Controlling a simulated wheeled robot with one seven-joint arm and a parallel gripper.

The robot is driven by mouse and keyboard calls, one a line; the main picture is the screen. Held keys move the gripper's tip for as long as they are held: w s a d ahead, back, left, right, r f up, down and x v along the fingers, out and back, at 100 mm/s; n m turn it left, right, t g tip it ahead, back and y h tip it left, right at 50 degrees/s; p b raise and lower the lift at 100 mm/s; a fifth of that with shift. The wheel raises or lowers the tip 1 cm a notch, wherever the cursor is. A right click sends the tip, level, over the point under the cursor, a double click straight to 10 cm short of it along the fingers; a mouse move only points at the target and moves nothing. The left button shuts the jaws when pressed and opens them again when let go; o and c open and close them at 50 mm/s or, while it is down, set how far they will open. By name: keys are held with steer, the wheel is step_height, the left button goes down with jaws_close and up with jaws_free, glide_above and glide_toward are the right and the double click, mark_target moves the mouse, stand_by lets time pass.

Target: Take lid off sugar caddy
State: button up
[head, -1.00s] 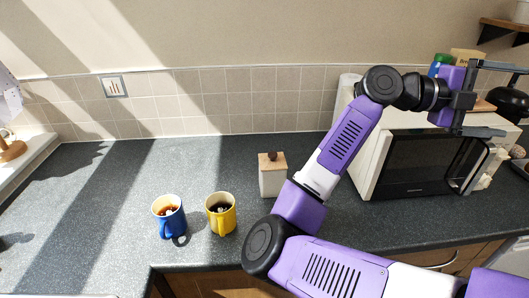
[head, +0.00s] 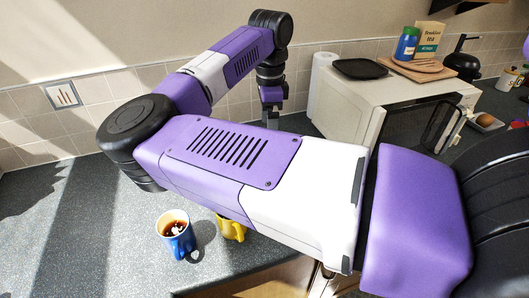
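The sugar caddy is hidden behind my arm in the head view. A second earlier it showed as a pale box with a wooden lid and a dark knob on the counter. My gripper (head: 271,100) hangs down beyond my forearm, near the tiled back wall and left of the microwave. Its fingertips are covered by my arm, so I cannot see whether it is open or touches anything.
A blue mug (head: 176,236) of brown drink and a partly covered yellow mug (head: 232,229) stand near the counter's front. The white microwave (head: 345,98) is at right, carrying a black tray (head: 359,68). The left counter (head: 60,230) is clear.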

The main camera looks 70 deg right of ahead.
steer(key=shift+d+f+p, duration=0.15)
steer(key=shift+f+p, duration=0.55)
steer(key=shift+f, duration=1.25)
steer(key=shift+d+f+p, duration=0.15)
steer(key=shift+f+p, duration=0.5)
steer(key=shift+f, duration=1.25)
steer(key=c, duration=1.3)
steer(key=shift+o, duration=0.2)
